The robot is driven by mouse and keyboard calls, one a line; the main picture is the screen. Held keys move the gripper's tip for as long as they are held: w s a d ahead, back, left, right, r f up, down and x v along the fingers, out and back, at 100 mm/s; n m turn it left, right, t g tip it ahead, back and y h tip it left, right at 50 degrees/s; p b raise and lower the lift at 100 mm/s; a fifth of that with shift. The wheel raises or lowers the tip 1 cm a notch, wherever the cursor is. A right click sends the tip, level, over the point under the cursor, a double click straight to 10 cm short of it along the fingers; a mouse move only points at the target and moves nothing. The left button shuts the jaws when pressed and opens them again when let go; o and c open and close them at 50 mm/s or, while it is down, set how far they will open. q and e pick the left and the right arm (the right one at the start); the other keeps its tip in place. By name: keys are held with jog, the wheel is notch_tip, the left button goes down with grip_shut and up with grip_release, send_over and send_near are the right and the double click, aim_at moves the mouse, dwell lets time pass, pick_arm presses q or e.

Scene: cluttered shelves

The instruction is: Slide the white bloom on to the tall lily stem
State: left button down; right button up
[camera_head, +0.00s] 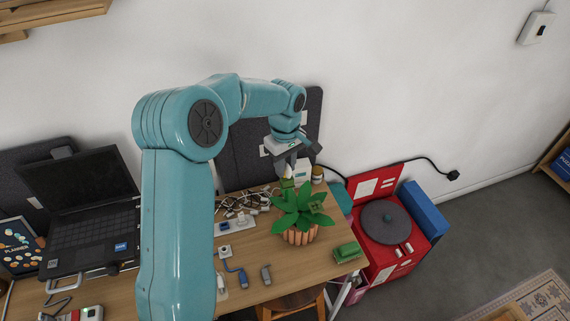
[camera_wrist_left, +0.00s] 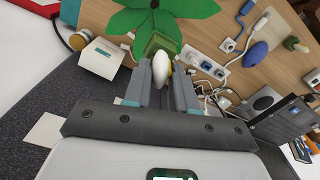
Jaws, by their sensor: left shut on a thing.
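My left gripper (camera_head: 288,166) reaches over the back of the desk, above and behind the green leafy plant (camera_head: 302,208) in its ribbed orange-brown pot (camera_head: 299,236). In the left wrist view the fingers (camera_wrist_left: 164,80) are shut on the white bloom (camera_wrist_left: 161,69), a smooth egg-shaped piece with some yellow beside it. A square green piece (camera_wrist_left: 155,42) shows just beyond the bloom. I cannot tell whether they touch. The plant's broad leaves (camera_wrist_left: 185,8) spread beyond that. In the head view the bloom is small and largely hidden by the gripper. My right gripper is not in view.
A power strip (camera_head: 235,224) and tangled cables lie left of the plant. A small green block (camera_head: 347,252) is at the desk's right front. A white box (camera_head: 302,170) and a yellow-white jar (camera_head: 317,174) stand behind. A black laptop (camera_head: 92,215) is at left; a red record player (camera_head: 385,225) is right.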

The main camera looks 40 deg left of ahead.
pick_arm(q)
jog(key=shift+f, duration=0.1)
jog(key=c, duration=0.8)
grip_release()
jog(key=shift+c, duration=0.2)
notch_tip(320, 180, up, 16)
